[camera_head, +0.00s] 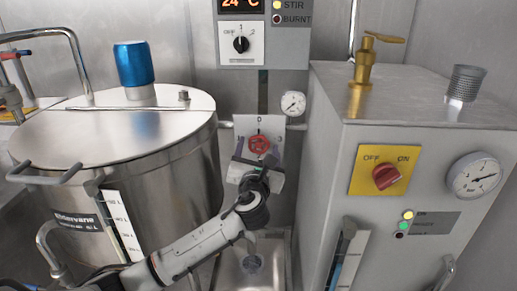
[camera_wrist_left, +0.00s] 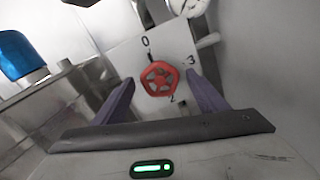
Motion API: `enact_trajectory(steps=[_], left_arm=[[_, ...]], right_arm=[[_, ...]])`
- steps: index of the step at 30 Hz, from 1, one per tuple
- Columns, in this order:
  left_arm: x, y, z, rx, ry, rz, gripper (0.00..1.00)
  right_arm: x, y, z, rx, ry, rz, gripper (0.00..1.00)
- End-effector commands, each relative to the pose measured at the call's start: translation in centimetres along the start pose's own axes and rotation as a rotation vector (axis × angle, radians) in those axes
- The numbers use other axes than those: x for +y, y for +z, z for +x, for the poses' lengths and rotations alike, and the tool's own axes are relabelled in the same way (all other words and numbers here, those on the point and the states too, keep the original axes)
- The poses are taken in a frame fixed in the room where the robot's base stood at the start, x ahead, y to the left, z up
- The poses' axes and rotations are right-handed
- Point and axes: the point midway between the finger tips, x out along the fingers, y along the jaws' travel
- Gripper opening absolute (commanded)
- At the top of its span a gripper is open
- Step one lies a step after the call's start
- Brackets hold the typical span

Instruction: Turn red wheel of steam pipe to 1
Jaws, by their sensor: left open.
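The red wheel (camera_head: 259,145) is on a pale plate (camera_head: 243,124) on the steam pipe between the kettle and the grey cabinet. The wheel (camera_wrist_left: 159,78) also shows in the left wrist view, with 0 above it, 3 at its right and 2 below it. A dark pointer mark lies at its upper left, near the 0. The 1 cannot be made out. My left gripper (camera_head: 255,170) is just in front of and below the wheel. In the left wrist view its two purple fingers (camera_wrist_left: 157,92) are open on either side of the wheel, with visible gaps. My right gripper is not in view.
A large steel kettle (camera_head: 170,165) with a blue-capped lid fitting (camera_head: 133,64) stands at left. A grey cabinet (camera_head: 330,150) with a red switch (camera_head: 386,176) stands close at right. A small gauge (camera_head: 293,104) sits just above right of the wheel.

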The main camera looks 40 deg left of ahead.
Motion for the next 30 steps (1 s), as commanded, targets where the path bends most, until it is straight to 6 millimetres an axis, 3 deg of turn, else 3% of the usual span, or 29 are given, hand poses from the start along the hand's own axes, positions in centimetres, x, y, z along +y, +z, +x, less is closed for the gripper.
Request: enact_trajectory(steps=[11, 14, 19, 30], left_arm=[[-0.01, 0.01, 0.95, 0.000, -0.001, -0.002, 0.66], [-0.01, 0.01, 0.94, 0.000, -0.001, -0.002, 0.54], [-0.01, 0.00, 0.92, 0.000, -0.001, -0.001, 0.26], [0.01, 0.05, 0.91, 0.001, -0.001, -0.061, 0.25]], right_arm=[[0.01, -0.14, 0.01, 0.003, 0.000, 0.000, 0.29], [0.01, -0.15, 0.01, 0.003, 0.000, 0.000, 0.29], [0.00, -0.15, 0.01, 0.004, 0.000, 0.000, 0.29], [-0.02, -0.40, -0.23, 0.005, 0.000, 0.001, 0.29]])
